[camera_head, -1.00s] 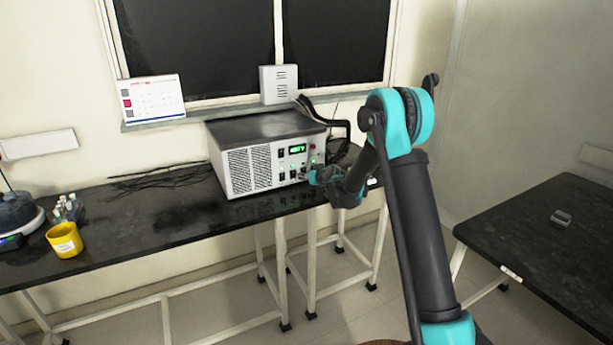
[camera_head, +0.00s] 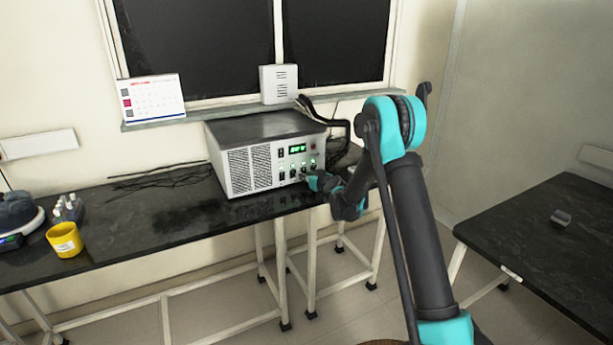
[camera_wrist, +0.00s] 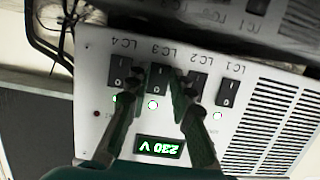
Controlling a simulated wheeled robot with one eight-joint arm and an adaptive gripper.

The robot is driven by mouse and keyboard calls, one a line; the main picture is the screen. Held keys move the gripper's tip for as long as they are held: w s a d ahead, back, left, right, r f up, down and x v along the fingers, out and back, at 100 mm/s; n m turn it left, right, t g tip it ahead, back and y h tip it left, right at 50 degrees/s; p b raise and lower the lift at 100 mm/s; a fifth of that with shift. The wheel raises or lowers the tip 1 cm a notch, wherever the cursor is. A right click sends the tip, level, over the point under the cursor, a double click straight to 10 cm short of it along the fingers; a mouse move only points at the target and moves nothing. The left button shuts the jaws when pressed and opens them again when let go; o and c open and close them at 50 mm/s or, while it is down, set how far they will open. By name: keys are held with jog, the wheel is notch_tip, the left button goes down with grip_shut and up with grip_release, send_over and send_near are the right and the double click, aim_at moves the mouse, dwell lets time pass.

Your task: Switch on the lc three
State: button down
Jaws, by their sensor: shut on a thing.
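In the wrist view the panel (camera_wrist: 100,50) appears upside down, with black rocker switches labelled LC1 to LC4. The LC3 switch (camera_wrist: 158,78) lies between the two fingertips of my gripper (camera_wrist: 158,74). My gripper is shut on it, with one finger on each side. A small lit lamp (camera_wrist: 153,104) shows by LC3; its colour is hard to tell. The display (camera_wrist: 159,146) reads 230 V. In the head view my gripper (camera_head: 308,181) is at the panel's lower right.
The LC4 switch (camera_wrist: 119,70) and LC2 switch (camera_wrist: 197,86) sit close beside the fingers. Black cables (camera_head: 341,125) run behind the unit's right side. A yellow cup (camera_head: 64,241) stands far left on the bench. Another black table (camera_head: 545,235) is at right.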

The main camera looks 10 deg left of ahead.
jog(key=shift+f+t+y, duration=0.15)
jog(key=shift+t+y, duration=0.25)
jog(key=shift+t, duration=0.1)
jog(key=c, duration=1.6)
grip_release()
jog(key=v, duration=1.2)
